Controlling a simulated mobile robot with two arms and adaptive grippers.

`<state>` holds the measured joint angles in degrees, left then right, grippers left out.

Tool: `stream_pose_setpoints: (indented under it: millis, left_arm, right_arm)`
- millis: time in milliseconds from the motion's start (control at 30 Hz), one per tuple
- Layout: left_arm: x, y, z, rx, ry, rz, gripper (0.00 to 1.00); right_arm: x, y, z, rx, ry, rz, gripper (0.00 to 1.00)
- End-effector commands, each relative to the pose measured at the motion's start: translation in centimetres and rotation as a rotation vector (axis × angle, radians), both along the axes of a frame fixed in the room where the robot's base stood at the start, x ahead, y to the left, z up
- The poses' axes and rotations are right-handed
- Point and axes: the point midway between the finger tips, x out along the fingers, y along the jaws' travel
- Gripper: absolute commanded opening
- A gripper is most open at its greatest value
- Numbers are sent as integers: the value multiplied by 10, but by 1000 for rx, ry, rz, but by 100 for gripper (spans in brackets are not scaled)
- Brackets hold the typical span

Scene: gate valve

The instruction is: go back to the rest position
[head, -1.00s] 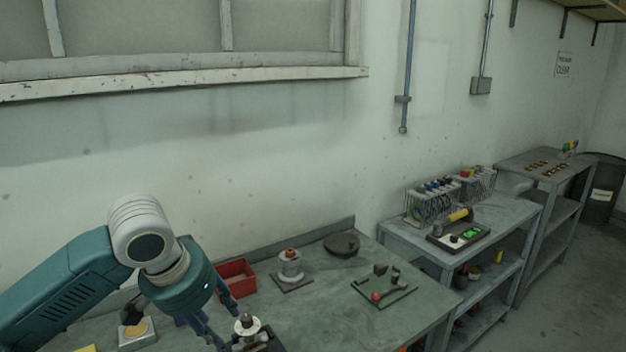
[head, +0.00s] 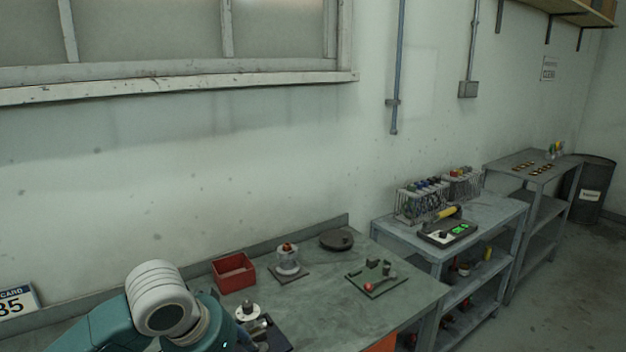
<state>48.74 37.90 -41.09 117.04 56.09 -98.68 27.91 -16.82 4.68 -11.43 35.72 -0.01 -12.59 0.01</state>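My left arm comes in at the lower left of the head view, with its white and teal wrist low over the workbench (head: 350,308). My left gripper is below the picture's edge or hidden behind the wrist. A metal part with a pale round flange (head: 248,311) stands in a dark tray or fixture (head: 273,335), just right of my wrist. A white, flanged part with a reddish top (head: 288,257) stands on a small plate farther back. My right gripper and arm do not show.
On the bench are a red bin (head: 234,272), a dark round disc (head: 336,240) and a green plate with a red knob (head: 376,279). A grey shelf cart (head: 480,215) stands to the right, with a second shelf and a dark barrel (head: 592,190) beyond. The bench's front right is clear.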

Motion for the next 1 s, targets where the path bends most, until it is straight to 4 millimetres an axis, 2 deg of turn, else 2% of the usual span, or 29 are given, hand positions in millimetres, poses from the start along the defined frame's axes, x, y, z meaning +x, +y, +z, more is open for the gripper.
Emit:
stream_pose_setpoints:
  millis: [167, 300, 433, 567, 700, 1000]
  left_arm:
    - [-24, -26, -41, -44, -2, -44, 42]
    - [-53, -44, -78, -93, -15, -49, 42]
    - [-83, -47, -109, -123, -21, -12, 42]
    - [-118, -34, -139, -121, -15, 62, 42]
    - [-152, -10, -163, -87, 2, 144, 42]
    - [-217, 40, -193, 22, 59, 268, 42]
  right_arm:
    - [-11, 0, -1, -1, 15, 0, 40]
    - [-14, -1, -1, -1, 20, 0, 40]
    - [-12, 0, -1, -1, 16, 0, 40]
    - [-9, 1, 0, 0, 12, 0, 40]
    - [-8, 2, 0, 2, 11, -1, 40]
    - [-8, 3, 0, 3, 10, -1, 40]
